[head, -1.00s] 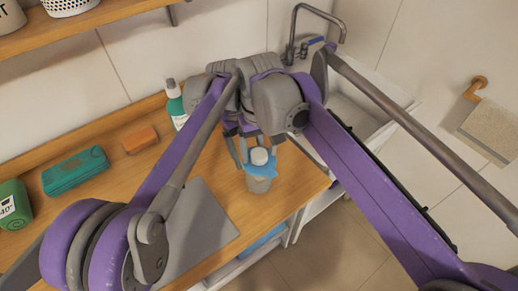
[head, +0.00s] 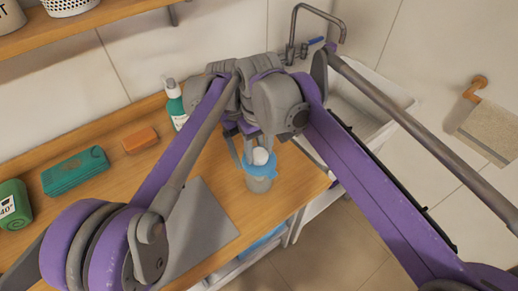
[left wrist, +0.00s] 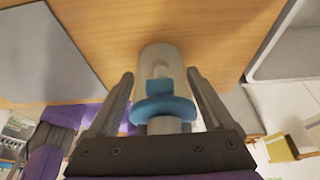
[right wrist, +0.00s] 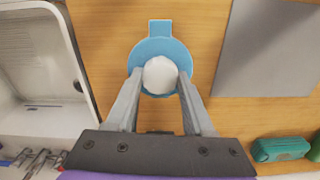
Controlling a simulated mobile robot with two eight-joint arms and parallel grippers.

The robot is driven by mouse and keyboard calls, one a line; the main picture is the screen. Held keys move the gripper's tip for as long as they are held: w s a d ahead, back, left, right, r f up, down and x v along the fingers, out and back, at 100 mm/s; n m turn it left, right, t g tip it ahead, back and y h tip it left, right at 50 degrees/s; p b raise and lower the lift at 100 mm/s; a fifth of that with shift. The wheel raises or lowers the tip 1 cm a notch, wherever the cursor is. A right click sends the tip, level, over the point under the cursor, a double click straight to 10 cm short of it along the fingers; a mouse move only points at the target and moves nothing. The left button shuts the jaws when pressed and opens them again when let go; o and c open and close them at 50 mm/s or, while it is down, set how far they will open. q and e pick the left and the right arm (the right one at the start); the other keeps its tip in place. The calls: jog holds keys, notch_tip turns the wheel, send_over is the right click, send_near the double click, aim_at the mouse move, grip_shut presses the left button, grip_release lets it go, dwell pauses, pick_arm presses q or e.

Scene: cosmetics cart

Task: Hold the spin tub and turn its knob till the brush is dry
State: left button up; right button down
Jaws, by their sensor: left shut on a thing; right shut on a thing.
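The spin tub (head: 259,184) stands upright on the wooden top. It has a clear grey body, a blue lid (head: 274,163) with a tab, and a white knob (head: 261,156) on top. In the left wrist view, my left gripper (left wrist: 160,78) has a finger on each side of the tub body (left wrist: 160,56) and is shut on it. In the right wrist view, my right gripper (right wrist: 160,76) is shut on the white knob (right wrist: 160,70) from above. The brush cannot be made out in any view.
A grey mat (head: 200,232) lies left of the tub. An orange block (head: 139,139), a teal case (head: 75,172), a green roll (head: 14,205) and a teal bottle (head: 176,104) stand along the back. A sink (head: 362,103) is at right, and the top's edge is close to the tub.

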aim_at(259, 153)
jog(key=n, duration=0.5)
jog(key=shift+n, duration=0.3)
jog(key=n, duration=0.5)
jog(key=shift+n, duration=0.3)
jog(key=shift+c, duration=1.3)
grip_release()
jog(key=shift+r, duration=0.1)
notch_tip(259, 153, up, 12)
